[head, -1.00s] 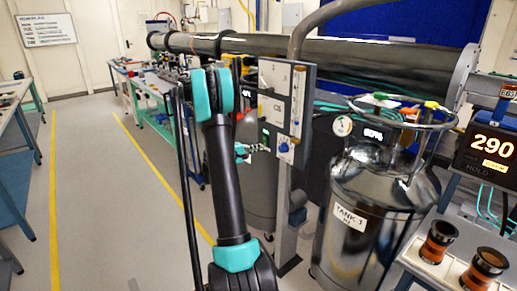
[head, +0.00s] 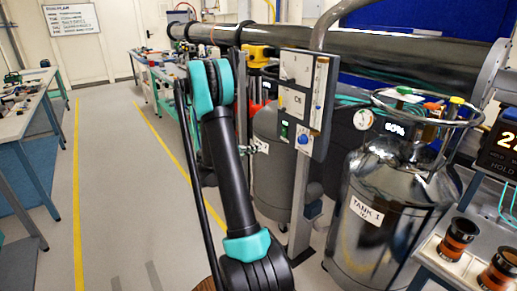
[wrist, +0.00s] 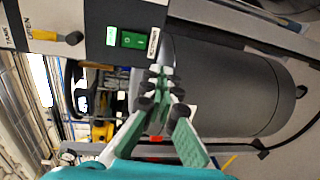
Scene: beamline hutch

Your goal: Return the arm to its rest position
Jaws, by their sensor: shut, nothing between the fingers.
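My arm (head: 228,165) is raised in front of me in the head view, bent at a teal joint. My gripper (head: 257,147) shows only partly behind it, just left of the valve panel (head: 303,100). In the wrist view my gripper (wrist: 160,85) has its green and grey fingers together at the tips, with nothing between them. The panel with its green switch (wrist: 132,40) is close to the fingertips in that view. I cannot tell the exact gap between them.
A steel tank (head: 395,225) labelled TANK 1 stands right of the panel post. A long pipe (head: 400,62) runs across behind. Filter-like cylinders (head: 458,238) stand on a bench at lower right. Open floor (head: 115,190) lies to the left, between yellow lines and a left bench (head: 30,120).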

